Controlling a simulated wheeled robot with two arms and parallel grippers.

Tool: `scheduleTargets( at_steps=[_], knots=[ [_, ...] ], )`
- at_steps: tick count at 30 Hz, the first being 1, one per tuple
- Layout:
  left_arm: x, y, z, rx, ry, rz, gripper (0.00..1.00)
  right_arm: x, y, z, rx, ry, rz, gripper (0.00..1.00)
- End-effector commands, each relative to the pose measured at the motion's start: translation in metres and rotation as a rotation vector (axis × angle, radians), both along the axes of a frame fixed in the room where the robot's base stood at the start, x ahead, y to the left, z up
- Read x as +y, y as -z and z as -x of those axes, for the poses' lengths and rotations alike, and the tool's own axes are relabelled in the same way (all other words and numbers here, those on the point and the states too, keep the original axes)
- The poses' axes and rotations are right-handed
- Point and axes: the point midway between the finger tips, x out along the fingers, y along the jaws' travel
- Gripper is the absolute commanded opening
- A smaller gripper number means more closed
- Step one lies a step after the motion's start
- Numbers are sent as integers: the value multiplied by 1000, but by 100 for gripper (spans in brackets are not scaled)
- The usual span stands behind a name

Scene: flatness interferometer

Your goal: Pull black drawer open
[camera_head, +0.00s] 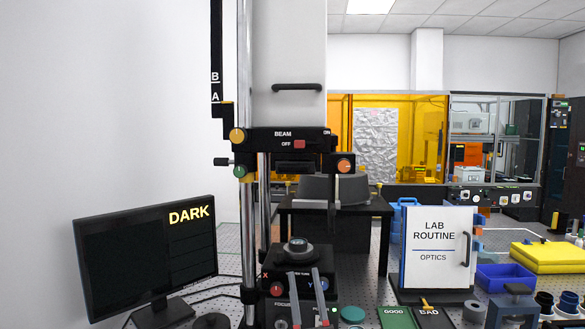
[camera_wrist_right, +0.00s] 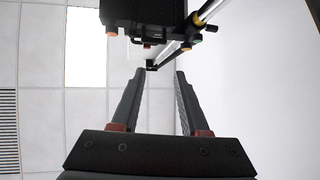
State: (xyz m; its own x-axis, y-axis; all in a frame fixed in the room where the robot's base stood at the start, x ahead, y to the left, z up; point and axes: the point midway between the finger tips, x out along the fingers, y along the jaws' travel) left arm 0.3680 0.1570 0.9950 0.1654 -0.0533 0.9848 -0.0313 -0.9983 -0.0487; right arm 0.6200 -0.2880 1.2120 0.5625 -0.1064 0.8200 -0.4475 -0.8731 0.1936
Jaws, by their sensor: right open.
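The interferometer's black beam housing (camera_head: 270,142), marked BEAM and OFF, is on the tall column in the head view. A black drawer-like part (camera_head: 297,168) is below the lettering; I cannot tell if it stands out at all. In the right wrist view the black underside of the housing (camera_wrist_right: 145,12) is at the top, with a small handle-like bar below it. My right gripper (camera_head: 304,276) is low in front of the column, fingers pointing up, below the housing. In the right wrist view its fingers (camera_wrist_right: 160,74) are apart and empty. My left gripper is out of view.
A round stage (camera_head: 297,245) with X and Y knobs is just behind my right fingers. A monitor (camera_head: 145,255) reading DARK stands left. A LAB ROUTINE board (camera_head: 434,243), a blue bin (camera_head: 505,277) and GOOD and BAD trays stand right.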

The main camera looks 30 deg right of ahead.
Motion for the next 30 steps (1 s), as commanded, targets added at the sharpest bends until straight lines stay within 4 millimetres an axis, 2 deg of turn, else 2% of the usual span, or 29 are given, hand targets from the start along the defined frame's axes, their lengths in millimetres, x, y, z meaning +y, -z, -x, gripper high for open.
scheduleTargets(
  at_steps=[1,6,9,12,16,21,24,27,30],
  knots=[
    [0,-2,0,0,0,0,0,-7,-32,-6,27,30,29,45],
    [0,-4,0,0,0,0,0,-14,-108,-24,203,128,182,45],
    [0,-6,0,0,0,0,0,-10,-144,-25,314,195,309,45],
    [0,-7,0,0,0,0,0,-4,-169,-18,431,277,459,45],
    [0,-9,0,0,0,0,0,2,-188,0,584,412,670,45],
    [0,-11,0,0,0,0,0,-3,-189,23,760,578,882,45],
    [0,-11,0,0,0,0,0,-7,-187,33,826,640,949,45],
    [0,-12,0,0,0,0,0,-11,-184,35,862,668,981,45],
    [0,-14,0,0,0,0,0,-12,-185,29,872,671,987,45]
  ],
)
